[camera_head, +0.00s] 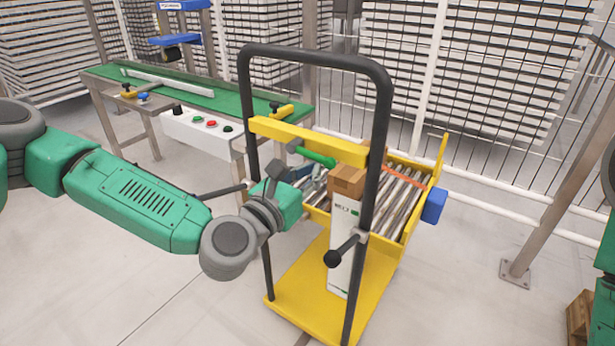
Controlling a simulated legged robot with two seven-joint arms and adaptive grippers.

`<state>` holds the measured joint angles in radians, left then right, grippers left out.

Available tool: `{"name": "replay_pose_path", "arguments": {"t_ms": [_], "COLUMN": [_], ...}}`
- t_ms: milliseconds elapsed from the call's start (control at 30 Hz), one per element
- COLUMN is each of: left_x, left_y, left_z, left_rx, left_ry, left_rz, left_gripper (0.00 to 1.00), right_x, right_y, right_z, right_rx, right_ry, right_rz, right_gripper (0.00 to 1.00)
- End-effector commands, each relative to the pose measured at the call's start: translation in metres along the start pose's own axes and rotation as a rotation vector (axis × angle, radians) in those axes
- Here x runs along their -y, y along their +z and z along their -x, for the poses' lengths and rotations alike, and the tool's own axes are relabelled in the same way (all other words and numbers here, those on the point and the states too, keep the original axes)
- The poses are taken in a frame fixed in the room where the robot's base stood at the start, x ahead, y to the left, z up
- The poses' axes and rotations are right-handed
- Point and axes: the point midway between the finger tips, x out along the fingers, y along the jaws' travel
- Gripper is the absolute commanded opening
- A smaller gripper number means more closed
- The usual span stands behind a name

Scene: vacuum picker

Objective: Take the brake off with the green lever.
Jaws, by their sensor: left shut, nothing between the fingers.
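The green lever (317,159) sits on the yellow trolley, just under its yellow crossbar (312,140). My left arm comes in from the left, through the area of the black handle frame. My left gripper (318,178) is shut and empty, just below the green lever. I cannot tell whether its fingers touch the lever. Part of the gripper is hidden behind its own wrist and the frame. My right gripper is not in view; only bits of my right arm show at the right edge.
The black handle frame (381,130) stands upright in front of the lever. A brown box (347,181) and metal rollers (401,197) lie behind it. A green conveyor (225,100) with a button box (205,128) stands at the back left. A steel post (560,180) stands right.

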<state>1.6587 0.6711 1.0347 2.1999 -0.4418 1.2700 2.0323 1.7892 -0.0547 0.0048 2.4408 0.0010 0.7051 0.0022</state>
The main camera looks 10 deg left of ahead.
Motion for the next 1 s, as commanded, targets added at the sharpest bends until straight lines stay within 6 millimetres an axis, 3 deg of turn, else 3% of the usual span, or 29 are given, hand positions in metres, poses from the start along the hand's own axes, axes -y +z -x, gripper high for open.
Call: {"name": "replay_pose_path", "arguments": {"t_ms": [733, 1000], "left_x": [0.001, 0.003], "left_y": [0.002, -0.026], "left_z": [0.0, -0.003], "left_rx": [-0.001, -0.002], "left_ry": [0.003, 0.0], "left_rz": [0.055, 0.056], "left_gripper": [0.0, 0.0], "right_x": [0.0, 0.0], "right_y": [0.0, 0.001], "right_z": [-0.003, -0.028], "right_rx": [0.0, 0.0], "right_ry": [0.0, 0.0], "right_rz": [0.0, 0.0], "right_gripper": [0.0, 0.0]}}
